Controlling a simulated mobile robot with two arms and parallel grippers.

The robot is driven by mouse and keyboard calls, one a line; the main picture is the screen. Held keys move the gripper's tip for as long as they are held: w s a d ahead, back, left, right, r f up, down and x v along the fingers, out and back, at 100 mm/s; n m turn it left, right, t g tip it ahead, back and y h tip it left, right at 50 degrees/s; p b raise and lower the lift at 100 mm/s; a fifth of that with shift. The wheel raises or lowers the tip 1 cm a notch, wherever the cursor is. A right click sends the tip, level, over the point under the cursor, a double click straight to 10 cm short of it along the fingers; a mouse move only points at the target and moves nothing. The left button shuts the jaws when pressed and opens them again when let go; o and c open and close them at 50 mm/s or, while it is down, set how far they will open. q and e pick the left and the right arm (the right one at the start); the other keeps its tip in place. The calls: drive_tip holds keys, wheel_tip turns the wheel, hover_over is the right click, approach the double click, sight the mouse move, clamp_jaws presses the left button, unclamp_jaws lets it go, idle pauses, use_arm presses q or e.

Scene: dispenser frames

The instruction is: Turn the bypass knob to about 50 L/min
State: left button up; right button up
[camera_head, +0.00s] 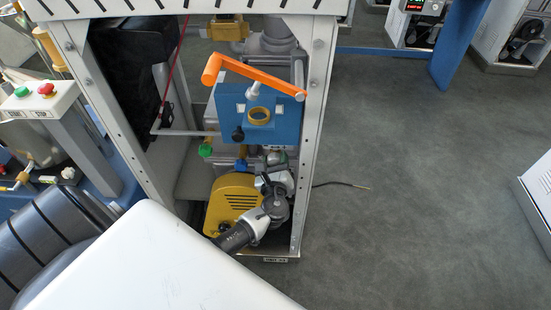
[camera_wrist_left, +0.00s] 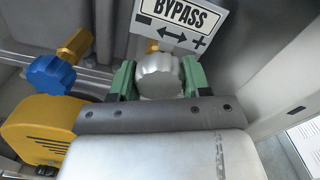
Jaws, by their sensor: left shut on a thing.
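The bypass knob (camera_wrist_left: 158,75) is a silver, faceted knob seen in the left wrist view. A white sign (camera_wrist_left: 182,22) above it reads BYPASS, with a double arrow between minus and plus. My left gripper (camera_wrist_left: 158,84) has green fingers, one on each side of the knob, and is shut on it. In the head view my left gripper (camera_head: 278,158) is small, inside the machine frame below the blue box. The knob is hard to make out there. No flow reading in L/min can be read in either view. My right gripper is not in view.
A blue valve handle on a brass fitting (camera_wrist_left: 50,74) and a yellow housing (camera_wrist_left: 38,130) are left of the gripper. An orange crank handle (camera_head: 250,76) and blue box (camera_head: 258,110) are above my arm. A grey frame post (camera_head: 311,130) stands close right. Floor beyond is open.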

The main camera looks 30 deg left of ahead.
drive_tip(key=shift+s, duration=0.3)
use_arm(q)
drive_tip(key=shift+f, duration=0.1)
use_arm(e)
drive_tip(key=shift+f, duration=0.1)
use_arm(q)
drive_tip(key=o, duration=0.9)
drive_tip(key=v, duration=1)
drive_tip(key=shift+s+d, duration=0.2)
drive_tip(key=shift+s, duration=0.15)
